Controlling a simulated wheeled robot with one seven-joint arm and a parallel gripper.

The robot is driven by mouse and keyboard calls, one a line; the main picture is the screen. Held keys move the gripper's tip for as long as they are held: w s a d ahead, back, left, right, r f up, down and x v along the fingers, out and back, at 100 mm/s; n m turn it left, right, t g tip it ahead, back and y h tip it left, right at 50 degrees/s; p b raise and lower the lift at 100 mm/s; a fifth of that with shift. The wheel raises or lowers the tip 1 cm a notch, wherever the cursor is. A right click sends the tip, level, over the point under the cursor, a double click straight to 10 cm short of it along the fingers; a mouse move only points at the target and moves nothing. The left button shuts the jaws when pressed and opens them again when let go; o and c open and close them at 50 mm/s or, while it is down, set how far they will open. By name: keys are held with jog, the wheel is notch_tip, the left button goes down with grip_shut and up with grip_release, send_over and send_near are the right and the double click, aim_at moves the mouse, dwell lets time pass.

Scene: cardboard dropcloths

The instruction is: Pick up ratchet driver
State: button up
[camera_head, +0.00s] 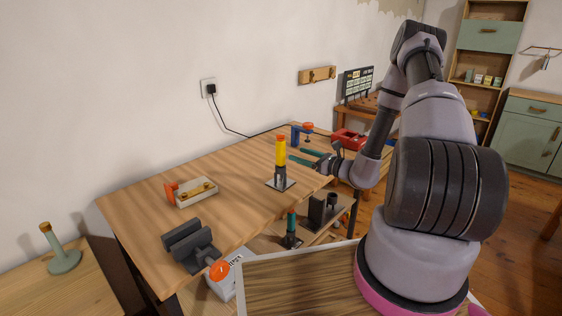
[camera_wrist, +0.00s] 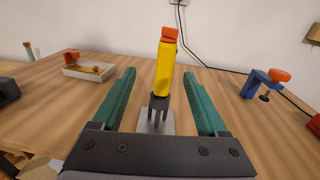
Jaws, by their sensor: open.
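The ratchet driver (camera_head: 281,151), with a yellow handle and an orange end, stands upright in a dark holder (camera_head: 280,174) on a small grey plate on the wooden workbench. In the wrist view the driver (camera_wrist: 166,68) appears between the two green fingers of my gripper (camera_wrist: 159,72), tilted slightly in the picture. Its lower end is hidden in the holder (camera_wrist: 158,103). My gripper (camera_head: 296,155) is open and empty, to the right of the driver in the head view. No contact with the driver shows.
A pale block with an orange part (camera_head: 196,192) lies to the left on the bench. A dark vise-like tool (camera_head: 190,244) is at the near edge. A blue clamp with an orange knob (camera_head: 297,136) and a red item (camera_head: 348,139) are farther back. Bare bench (camera_head: 235,175) lies between.

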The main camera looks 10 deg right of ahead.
aim_at(284, 152)
jog(key=shift+m+t+h, duration=0.3)
jog(key=shift+m+h, duration=0.1)
jog(key=x, duration=0.3)
jog(key=f+x, duration=0.1)
jog(key=x, duration=0.3)
jog(key=f+x, duration=0.1)
jog(key=x, duration=0.2)
jog(key=shift+w+d, duration=0.1)
jog(key=shift+w, duration=0.25)
grip_shut()
